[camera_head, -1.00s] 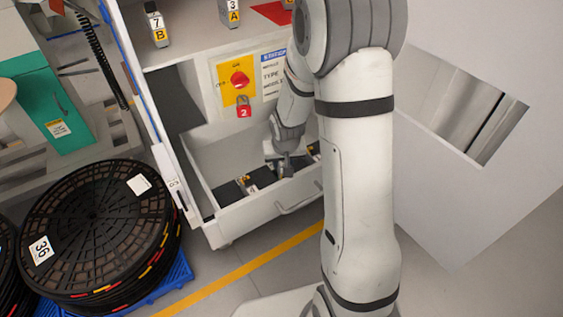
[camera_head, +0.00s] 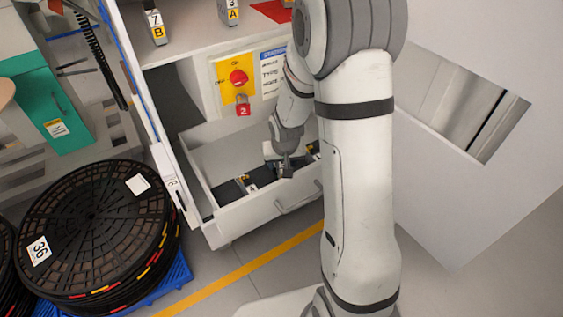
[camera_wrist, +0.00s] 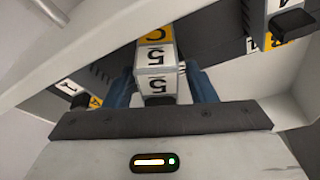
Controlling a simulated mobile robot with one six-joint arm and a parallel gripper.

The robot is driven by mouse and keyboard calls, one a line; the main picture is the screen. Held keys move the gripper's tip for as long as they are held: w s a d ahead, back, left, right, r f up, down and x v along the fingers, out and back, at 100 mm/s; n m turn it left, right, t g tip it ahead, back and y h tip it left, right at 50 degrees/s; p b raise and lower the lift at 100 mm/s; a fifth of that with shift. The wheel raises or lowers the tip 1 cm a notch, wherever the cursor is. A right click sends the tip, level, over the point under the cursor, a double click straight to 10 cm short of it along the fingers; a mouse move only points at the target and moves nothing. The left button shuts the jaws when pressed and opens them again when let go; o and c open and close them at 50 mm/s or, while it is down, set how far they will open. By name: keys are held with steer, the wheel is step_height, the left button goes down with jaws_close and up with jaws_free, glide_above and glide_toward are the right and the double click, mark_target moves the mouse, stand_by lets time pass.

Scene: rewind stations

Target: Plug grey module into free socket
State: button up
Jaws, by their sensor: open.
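My gripper (camera_head: 285,171) is down inside the open white drawer (camera_head: 262,212), near its front wall. In the wrist view its two blue fingers (camera_wrist: 160,88) stand apart, one on each side of a light grey module (camera_wrist: 156,60). This module has a "5" on two faces and a yellow "C" label. I cannot tell whether either finger touches it. Its lower end is hidden behind my gripper's body. No free socket can be made out for certain.
Other labelled modules sit in the drawer, one at left (camera_wrist: 68,87) and one at right (camera_wrist: 286,22) in the wrist view. Modules "7 B" (camera_head: 155,25) and "3 A" (camera_head: 232,12) stand on the shelf above. A red switch with a padlock (camera_head: 242,98) is behind the drawer.

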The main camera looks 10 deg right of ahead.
steer(key=shift+r, duration=0.15)
steer(key=shift+r+p, duration=0.3)
steer(key=shift+p, duration=0.1)
steer(key=p+v, duration=0.2)
steer(key=v, duration=1)
steer(key=s+r, duration=0.4)
steer(key=s, duration=0.5)
steer(key=s+r+n+g, duration=0.1)
steer(key=s+r, duration=0.4)
steer(key=s, duration=0.4)
steer(key=shift+r, duration=0.2)
steer(key=shift+r+p, duration=0.15)
steer(key=shift+p, duration=0.2)
